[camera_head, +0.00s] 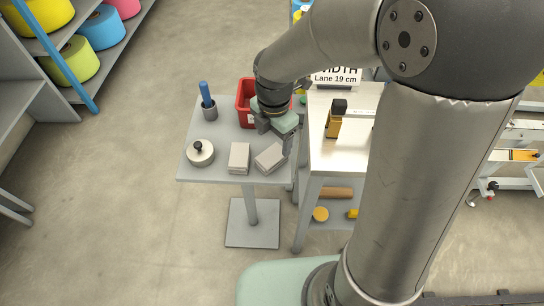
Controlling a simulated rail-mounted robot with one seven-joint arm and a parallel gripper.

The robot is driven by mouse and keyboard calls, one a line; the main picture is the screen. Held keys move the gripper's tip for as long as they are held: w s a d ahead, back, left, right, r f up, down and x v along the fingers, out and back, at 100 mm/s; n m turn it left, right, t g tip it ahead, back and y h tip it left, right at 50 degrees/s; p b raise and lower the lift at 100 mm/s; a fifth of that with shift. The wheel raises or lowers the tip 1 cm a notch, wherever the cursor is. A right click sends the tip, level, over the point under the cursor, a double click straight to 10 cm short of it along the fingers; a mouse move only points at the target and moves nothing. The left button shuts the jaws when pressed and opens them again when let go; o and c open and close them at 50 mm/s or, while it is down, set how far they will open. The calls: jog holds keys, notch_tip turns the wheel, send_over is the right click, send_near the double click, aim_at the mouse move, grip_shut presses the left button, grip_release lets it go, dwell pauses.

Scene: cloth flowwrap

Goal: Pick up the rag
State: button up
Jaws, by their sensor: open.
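My gripper (276,138) is over the right back part of a small grey table (217,175), its two fingers apart with nothing visible between them. I cannot pick out a rag for certain. A light grey flat block (269,158) lies turned at an angle just in front of the gripper. A similar block (239,157) lies to its left. I cannot tell whether either is folded cloth. A red bin (243,101) stands behind the gripper, and my wrist hides much of it and its contents.
A grey cup (210,113) with a blue-handled tool (205,92) and a round metal piece with a black knob (200,153) stand at the table's left.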

aim_at(271, 155)
jog(key=f, duration=0.8)
jog(key=shift+a+f, duration=0.2)
jog(key=shift+a, duration=0.05)
jog(key=c, duration=1.1)
jog(key=shift+c, duration=0.2)
jog(key=shift+r, duration=0.15)
